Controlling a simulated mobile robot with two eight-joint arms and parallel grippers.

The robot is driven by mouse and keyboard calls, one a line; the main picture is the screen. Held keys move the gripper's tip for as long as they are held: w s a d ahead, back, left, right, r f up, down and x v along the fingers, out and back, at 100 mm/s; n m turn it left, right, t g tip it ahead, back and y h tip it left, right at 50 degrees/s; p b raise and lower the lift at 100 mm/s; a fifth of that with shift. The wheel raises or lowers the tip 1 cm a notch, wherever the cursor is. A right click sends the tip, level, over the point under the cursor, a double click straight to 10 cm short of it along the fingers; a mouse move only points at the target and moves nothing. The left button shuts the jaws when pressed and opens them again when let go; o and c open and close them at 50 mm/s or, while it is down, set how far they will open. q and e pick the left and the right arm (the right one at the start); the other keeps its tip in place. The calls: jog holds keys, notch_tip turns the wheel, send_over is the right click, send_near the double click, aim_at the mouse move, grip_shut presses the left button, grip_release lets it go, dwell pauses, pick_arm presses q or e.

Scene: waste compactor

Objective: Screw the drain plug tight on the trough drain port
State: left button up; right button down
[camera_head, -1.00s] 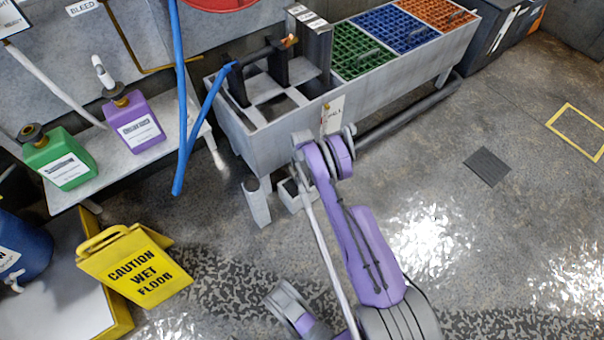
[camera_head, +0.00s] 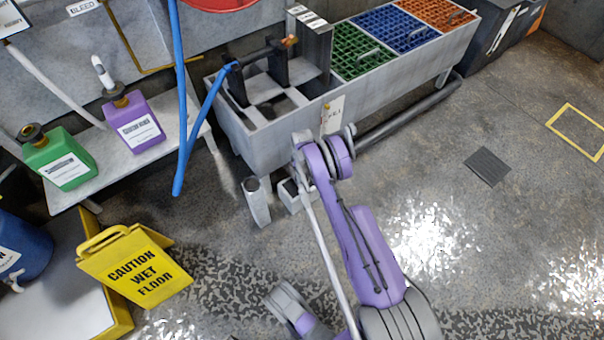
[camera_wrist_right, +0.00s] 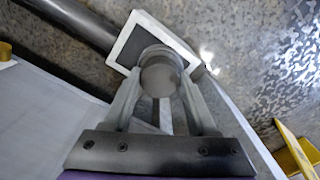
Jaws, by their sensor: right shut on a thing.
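The trough (camera_head: 290,128) is a long grey metal basin on legs, in the upper middle of the head view. My right arm reaches up from the bottom to its front wall; the gripper fingers are hidden there behind my wrist. In the right wrist view my right gripper (camera_wrist_right: 160,82) is shut on a round grey piece, which looks like the drain plug (camera_wrist_right: 160,72). The plug is seen end-on between the fingertips. The drain port cannot be made out, so I cannot tell whether plug and port touch.
A small white-rimmed box (camera_head: 291,197) stands on the floor under the trough; its rim (camera_wrist_right: 124,50) shows behind the plug. A dark pipe (camera_head: 410,110) runs low along the trough. A blue hose (camera_head: 183,140) hangs left. A yellow wet-floor sign (camera_head: 135,265) stands lower left. The right floor is mostly clear.

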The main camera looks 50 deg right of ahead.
dwell(0.3)
jog(key=m, duration=0.5)
jog(key=shift+c, duration=0.6)
grip_release()
jog(key=shift+c, duration=0.4)
